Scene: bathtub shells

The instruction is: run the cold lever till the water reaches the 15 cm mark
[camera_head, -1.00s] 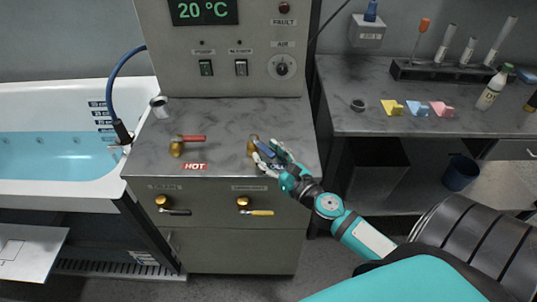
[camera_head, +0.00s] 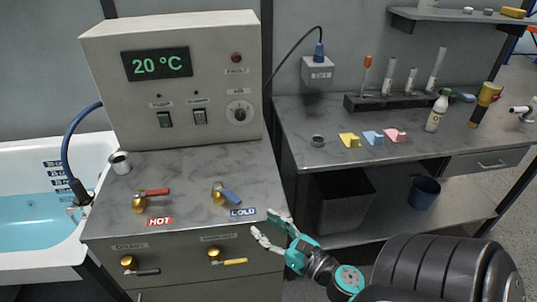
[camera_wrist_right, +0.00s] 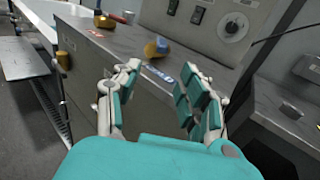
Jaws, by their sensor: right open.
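The cold lever (camera_head: 228,195) has a blue handle on a brass body, behind the COLD label on the counter. It also shows in the right wrist view (camera_wrist_right: 157,48). The hot lever (camera_head: 146,198) has a red handle and stands to its left. My right gripper (camera_head: 263,225) is open and empty at the counter's front right edge, apart from the cold lever. It also shows in the right wrist view (camera_wrist_right: 155,92). My left gripper is not in view.
The control box (camera_head: 175,85) shows 20 °C. Black and yellow drawer-front levers (camera_head: 230,261) sit below the counter. A side bench (camera_head: 300,150) at right holds coloured wedges, a rack and a bottle. A blue bucket (camera_head: 423,192) is on the bench's lower shelf.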

